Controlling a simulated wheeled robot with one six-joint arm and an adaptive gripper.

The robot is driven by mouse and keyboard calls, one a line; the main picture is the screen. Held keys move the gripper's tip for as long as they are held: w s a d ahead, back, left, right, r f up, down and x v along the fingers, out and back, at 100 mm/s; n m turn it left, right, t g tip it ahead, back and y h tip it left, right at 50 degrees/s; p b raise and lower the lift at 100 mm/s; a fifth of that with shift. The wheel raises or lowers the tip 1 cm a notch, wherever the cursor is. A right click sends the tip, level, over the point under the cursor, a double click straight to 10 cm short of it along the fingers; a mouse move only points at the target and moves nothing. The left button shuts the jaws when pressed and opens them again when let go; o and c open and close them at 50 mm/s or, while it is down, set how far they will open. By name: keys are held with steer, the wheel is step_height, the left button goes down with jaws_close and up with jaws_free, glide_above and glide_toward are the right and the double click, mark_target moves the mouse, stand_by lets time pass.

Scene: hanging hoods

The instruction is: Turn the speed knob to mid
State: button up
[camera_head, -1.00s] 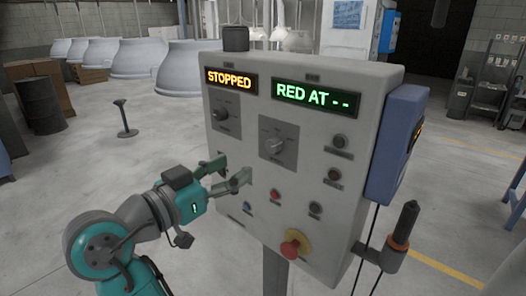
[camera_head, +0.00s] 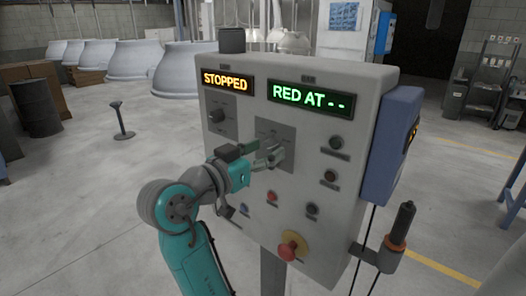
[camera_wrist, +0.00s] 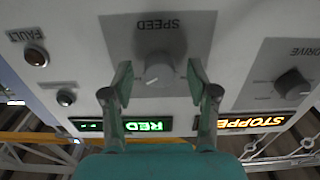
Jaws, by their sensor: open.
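The speed knob (camera_wrist: 158,72) is a grey round knob on a darker grey plate (camera_wrist: 188,36) marked SPEED; the wrist view shows it upside down. A pale mark shows on the knob's lower left there. My gripper (camera_wrist: 159,82) is open, with one finger on each side of the knob and a visible gap to each. How deep the fingertips reach is hard to tell. In the head view my gripper (camera_head: 276,153) is in front of the speed plate (camera_head: 287,133), and its fingers mostly hide the knob.
The control box (camera_head: 330,205) carries a STOPPED display (camera_head: 227,82), a RED AT display (camera_head: 310,96) and a drive knob (camera_head: 216,115) to the left. Several buttons and a red emergency stop (camera_head: 289,250) sit around and below. A blue box (camera_head: 397,145) juts from the right side.

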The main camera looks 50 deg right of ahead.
jaws_close()
steer(key=shift+n, duration=0.3)
steer(key=n, duration=1.1)
stand_by(0.4)
stand_by(0.5)
jaws_free()
